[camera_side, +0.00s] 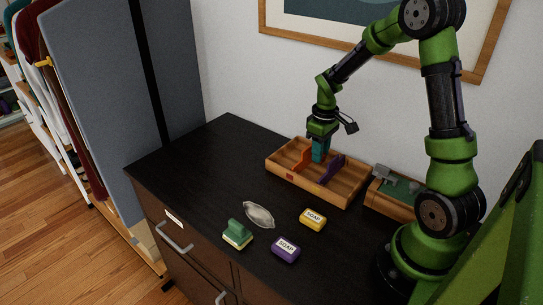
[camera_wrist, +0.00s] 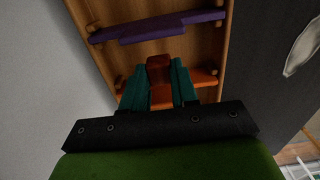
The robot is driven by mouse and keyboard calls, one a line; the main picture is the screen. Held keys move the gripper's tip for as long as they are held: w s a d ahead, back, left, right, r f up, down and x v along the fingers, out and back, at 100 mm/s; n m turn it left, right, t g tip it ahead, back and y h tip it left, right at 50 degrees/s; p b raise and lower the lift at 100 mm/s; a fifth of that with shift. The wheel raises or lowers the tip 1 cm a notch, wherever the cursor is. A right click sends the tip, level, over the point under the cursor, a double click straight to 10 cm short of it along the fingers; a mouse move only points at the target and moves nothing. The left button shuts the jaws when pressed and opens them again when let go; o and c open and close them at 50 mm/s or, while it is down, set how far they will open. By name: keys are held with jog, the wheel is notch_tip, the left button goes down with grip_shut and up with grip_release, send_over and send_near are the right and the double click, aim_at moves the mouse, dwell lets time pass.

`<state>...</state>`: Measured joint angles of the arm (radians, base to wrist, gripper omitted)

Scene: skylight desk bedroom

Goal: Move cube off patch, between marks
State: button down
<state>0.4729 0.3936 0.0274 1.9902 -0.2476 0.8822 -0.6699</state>
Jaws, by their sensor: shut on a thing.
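No cube, patch or pair of marks can be made out for certain. My gripper (camera_side: 320,158) reaches down into a wooden tray (camera_side: 345,197) at the back of the dark desk. In the wrist view its teal fingers (camera_wrist: 158,88) are shut on the raised middle of an orange divider (camera_wrist: 207,80). This divider (camera_side: 302,160) stands across the tray, and the fingers hide part of it. A purple divider (camera_side: 332,169) stands apart to its right; it also shows in the wrist view (camera_wrist: 160,28). A small red-orange square (camera_side: 290,177) is on the tray's front wall.
A yellow soap (camera_side: 313,219), a purple soap (camera_side: 286,249), a green-handled brush (camera_side: 237,234) and a clear oval dish (camera_side: 259,214) lie in front of the tray. A second wooden box (camera_side: 390,195) stands right of it. The desk's left part is clear.

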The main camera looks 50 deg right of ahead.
jog(key=shift+f, duration=1.85)
jog(key=shift+f, duration=0.15)
jog(key=c, duration=0.9)
grip_release()
jog(key=shift+o, duration=0.2)
notch_tip(320, 180, up, 11)
jog(key=shift+f, duration=0.1)
jog(key=shift+a+r, duration=0.1)
jog(key=shift+r, duration=0.7)
jog(key=s+a+r+m+t+y, duration=0.1)
jog(key=s+a+r+m+t, duration=0.1)
jog(key=s+a+r, duration=0.3)
jog(key=s+a+r+m+t+y, duration=0.1)
jog(key=s+a+r+t, duration=0.4)
jog(key=a, duration=0.9)
jog(key=shift+s+a+r+m, duration=0.2)
jog(key=shift+s+a+m, duration=0.05)
jog(key=shift+m, duration=0.25)
